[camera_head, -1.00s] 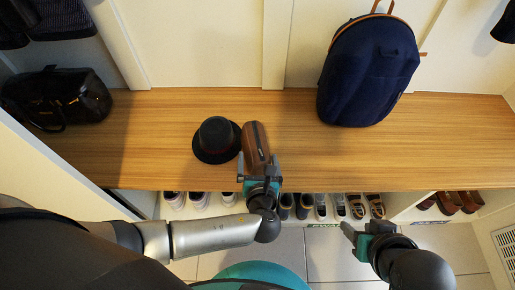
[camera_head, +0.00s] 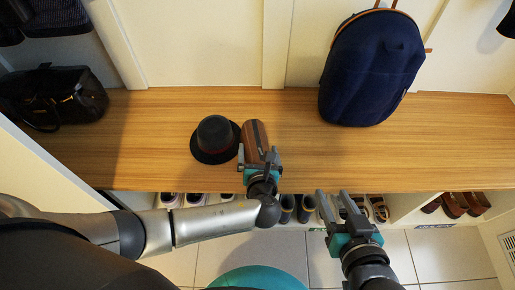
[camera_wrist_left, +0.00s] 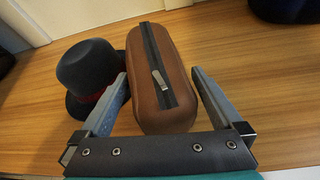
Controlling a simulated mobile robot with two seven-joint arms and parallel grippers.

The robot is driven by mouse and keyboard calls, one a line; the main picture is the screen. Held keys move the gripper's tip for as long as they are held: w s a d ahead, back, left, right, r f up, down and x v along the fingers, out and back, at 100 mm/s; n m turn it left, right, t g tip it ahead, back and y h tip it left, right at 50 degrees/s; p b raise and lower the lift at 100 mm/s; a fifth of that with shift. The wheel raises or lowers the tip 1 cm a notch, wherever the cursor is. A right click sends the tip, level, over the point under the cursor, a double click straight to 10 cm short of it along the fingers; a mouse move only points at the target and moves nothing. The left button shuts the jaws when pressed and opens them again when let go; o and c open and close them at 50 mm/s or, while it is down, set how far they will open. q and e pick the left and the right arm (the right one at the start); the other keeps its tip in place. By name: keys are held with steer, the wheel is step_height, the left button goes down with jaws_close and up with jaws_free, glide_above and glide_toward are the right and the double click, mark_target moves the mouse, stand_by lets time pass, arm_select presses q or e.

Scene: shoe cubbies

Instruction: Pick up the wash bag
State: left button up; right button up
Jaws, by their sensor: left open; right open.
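The wash bag (camera_head: 254,138) is a brown, rounded oblong case lying on the wooden bench, right beside a black hat. In the left wrist view the wash bag (camera_wrist_left: 165,95) shows a dark zip strip and a metal zip pull on top. My left gripper (camera_head: 259,157) is open at the near end of the bag. In the left wrist view its fingers (camera_wrist_left: 160,88) stand on either side of the bag's near end, with a gap visible on the right. My right gripper (camera_head: 335,196) is open and empty, in front of the bench's front edge.
The black hat (camera_head: 215,138) with a red band sits close at the bag's left; the left finger is near its brim. A navy backpack (camera_head: 370,70) stands at the right and a black handbag (camera_head: 52,97) at the left. Several shoes (camera_head: 458,204) sit under the bench (camera_head: 460,140).

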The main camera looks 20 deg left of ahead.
arm_select(q)
steer(key=shift+w+a+f, duration=0.1)
steer(key=shift+w+f, duration=0.05)
steer(key=shift+w, duration=0.2)
arm_select(e)
steer(key=shift+a+r+t+y, duration=0.2)
steer(key=shift+a+t+y, duration=0.1)
steer(key=shift+a+t, duration=0.1)
arm_select(q)
steer(key=shift+c, duration=0.2)
steer(key=c, duration=1.2)
steer(key=shift+o, duration=0.2)
arm_select(e)
steer(key=shift+d+f, duration=0.1)
steer(key=shift+f, duration=0.05)
